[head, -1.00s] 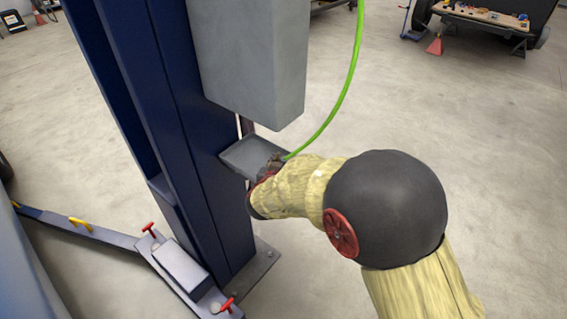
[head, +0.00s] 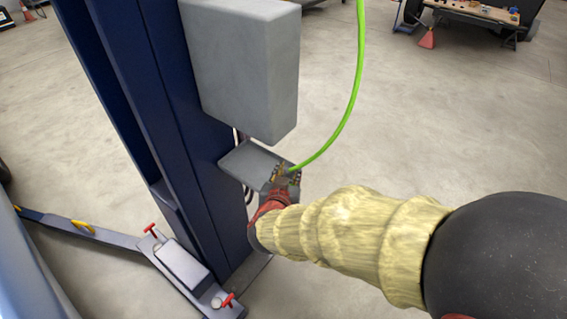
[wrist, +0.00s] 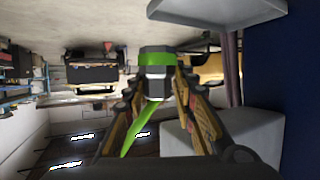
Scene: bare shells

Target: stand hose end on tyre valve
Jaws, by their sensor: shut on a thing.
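My gripper (head: 288,174) is at the right edge of a small grey shelf on the blue post. In the wrist view my gripper (wrist: 157,82) is shut on the hose end (wrist: 154,62), a dark faceted fitting with a green band. The green hose (head: 352,95) rises from it in a curve to the top of the head view. It also shows in the wrist view (wrist: 138,130), trailing between the fingers. In the head view the hose end is too small to make out. I cannot pick out a tyre valve in either view.
The blue post (head: 178,130) carries a grey box (head: 245,70) above the grey shelf (head: 243,163). A lift arm (head: 100,245) with red handles lies at lower left. The floor between is clear.

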